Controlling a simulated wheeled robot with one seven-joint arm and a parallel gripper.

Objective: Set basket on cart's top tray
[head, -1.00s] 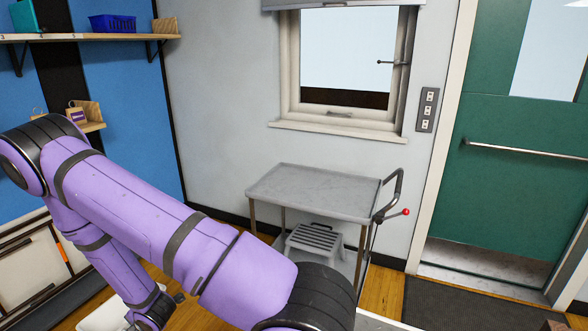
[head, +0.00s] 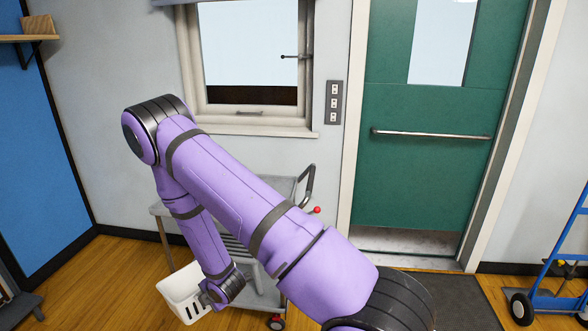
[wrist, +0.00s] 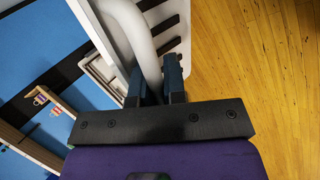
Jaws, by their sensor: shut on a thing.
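A white basket (head: 178,292) with slotted sides hangs at the lower left of the head view. My gripper (head: 210,292) is shut on it at its right side. In the wrist view the gripper's two dark fingers (wrist: 155,82) close on a thick white rounded part of the basket (wrist: 134,22). The grey cart's top tray (head: 164,208) is behind my purple arm, which hides much of it. The part of the tray that shows looks empty. The basket appears in front of the cart and lower in the picture than the tray.
A caster (head: 276,323) shows below the cart. A window (head: 250,60) and a green door (head: 425,150) are behind. A blue hand truck (head: 560,270) stands at the right. Wood floor (head: 95,275) is clear at the left.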

